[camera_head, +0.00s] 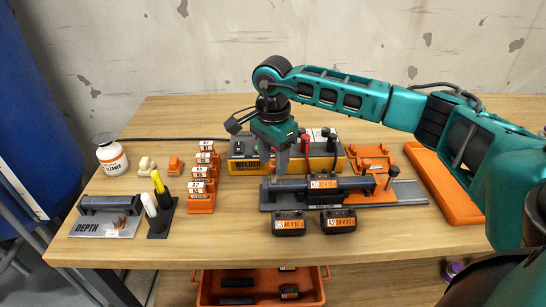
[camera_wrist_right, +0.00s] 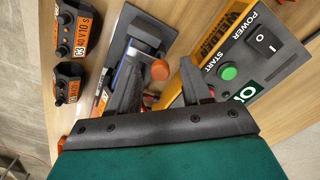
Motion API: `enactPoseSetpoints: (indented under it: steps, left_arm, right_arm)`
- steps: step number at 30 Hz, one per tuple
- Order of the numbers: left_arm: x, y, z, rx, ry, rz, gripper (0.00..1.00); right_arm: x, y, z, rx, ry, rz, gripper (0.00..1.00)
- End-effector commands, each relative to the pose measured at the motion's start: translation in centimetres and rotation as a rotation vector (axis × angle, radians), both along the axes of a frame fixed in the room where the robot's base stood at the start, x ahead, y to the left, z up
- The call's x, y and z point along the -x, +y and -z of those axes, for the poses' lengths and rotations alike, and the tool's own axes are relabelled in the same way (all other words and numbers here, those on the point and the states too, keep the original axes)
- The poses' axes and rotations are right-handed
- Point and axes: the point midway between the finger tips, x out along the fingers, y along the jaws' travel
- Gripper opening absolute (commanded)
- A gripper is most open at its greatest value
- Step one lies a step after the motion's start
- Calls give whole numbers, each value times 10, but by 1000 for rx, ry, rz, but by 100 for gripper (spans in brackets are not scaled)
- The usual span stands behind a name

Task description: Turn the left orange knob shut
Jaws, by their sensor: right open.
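The left orange knob (camera_wrist_right: 160,70) shows in the right wrist view, near one end of the grey clamp fixture (camera_wrist_right: 138,28). It lies between the fingertips of my right gripper (camera_wrist_right: 158,72), which is open; I cannot tell whether either finger touches it. In the head view my right gripper (camera_head: 286,160) points down over the left end of the fixture (camera_head: 405,193) and mostly hides that knob. The right orange knob (camera_head: 392,172) stands at the fixture's other end. A dark pipe (camera_head: 352,182) with an orange label lies in the fixture. My left gripper is out of view.
The yellow welder (camera_head: 243,163) stands close behind the fixture, its green start button (camera_wrist_right: 228,72) near one finger. Two black couplings (camera_head: 289,224) (camera_head: 338,220) lie in front. Orange holders (camera_head: 201,200) and a pen stand (camera_head: 160,222) are left. An orange tray (camera_head: 440,185) lies right.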

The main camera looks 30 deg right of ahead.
Motion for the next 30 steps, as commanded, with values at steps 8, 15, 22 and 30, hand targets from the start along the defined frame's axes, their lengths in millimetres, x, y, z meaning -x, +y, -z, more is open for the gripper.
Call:
enactPoseSetpoints:
  steps: [8, 15, 22, 30]
  left_arm:
    - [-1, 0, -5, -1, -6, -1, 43]
    - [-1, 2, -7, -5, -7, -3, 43]
    - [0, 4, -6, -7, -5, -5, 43]
    - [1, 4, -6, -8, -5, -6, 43]
  right_arm:
    - [-1, 0, -45, -1, -6, -1, 48]
    - [-1, 0, -97, -1, -6, 0, 48]
    - [-1, 0, -125, -1, -4, 1, 48]
    - [0, 0, -128, -1, -1, 0, 48]
